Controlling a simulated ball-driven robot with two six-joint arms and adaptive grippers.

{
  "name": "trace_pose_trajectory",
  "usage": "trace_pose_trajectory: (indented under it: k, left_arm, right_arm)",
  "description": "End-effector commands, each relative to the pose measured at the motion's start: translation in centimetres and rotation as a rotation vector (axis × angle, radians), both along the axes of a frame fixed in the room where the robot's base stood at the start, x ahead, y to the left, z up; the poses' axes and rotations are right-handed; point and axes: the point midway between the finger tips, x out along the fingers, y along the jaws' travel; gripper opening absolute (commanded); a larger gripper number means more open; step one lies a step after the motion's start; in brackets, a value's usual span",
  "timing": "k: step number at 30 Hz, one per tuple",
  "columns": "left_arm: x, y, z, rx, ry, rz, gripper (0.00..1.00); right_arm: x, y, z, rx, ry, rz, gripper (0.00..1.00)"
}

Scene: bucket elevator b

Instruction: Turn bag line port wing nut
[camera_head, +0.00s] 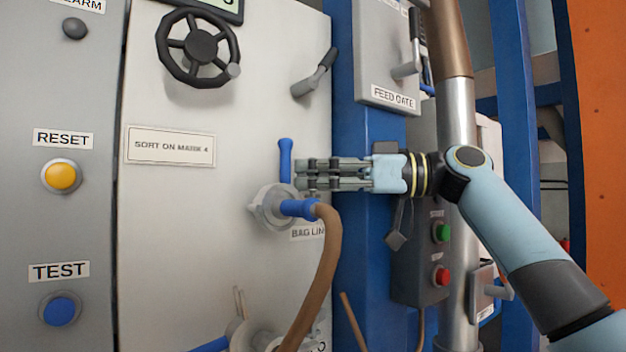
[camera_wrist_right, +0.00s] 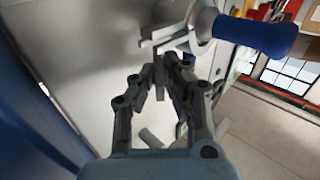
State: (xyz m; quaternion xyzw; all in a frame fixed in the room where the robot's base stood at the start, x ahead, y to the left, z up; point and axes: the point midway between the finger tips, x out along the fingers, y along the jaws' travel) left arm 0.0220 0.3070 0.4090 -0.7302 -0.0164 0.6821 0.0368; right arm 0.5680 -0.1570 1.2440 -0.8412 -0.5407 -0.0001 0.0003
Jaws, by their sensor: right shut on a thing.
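The bag line port (camera_head: 270,209) is a grey round fitting on the pale panel, with a blue lever (camera_head: 285,158) standing up above it. A blue coupling (camera_head: 296,208) and a brown hose (camera_head: 328,240) come off its front. My right gripper (camera_head: 299,174) reaches in from the right, just above the coupling. In the right wrist view its fingertips (camera_wrist_right: 165,68) are shut on a thin grey tab of the wing nut (camera_wrist_right: 163,45), beside the grey fitting and a blue part (camera_wrist_right: 255,36). The fingers hide much of the nut in the head view. My left gripper is out of view.
A lower port (camera_head: 245,335) shows at the bottom.

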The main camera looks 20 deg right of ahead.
Motion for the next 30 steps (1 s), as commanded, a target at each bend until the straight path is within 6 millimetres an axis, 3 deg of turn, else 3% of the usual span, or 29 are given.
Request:
trace_pose_trajectory:
  k: [4,5,7,17,30]
  left_arm:
    - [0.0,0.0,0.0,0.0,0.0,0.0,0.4]
    - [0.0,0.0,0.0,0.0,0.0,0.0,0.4]
    - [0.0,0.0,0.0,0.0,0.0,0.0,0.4]
    - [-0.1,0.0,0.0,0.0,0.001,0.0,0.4]
    - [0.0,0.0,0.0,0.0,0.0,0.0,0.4]
  right_arm:
    - [0.0,0.0,-0.1,-0.002,0.002,0.0,0.0]
    - [0.0,0.0,-0.1,-0.002,0.002,0.0,0.11]
    - [0.0,0.0,-0.1,-0.002,0.002,0.0,0.17]
    - [-0.2,-0.6,-0.1,-0.003,0.0,-0.004,0.17]
    - [-3.7,-8.3,-0.2,-0.008,0.005,-0.005,0.17]
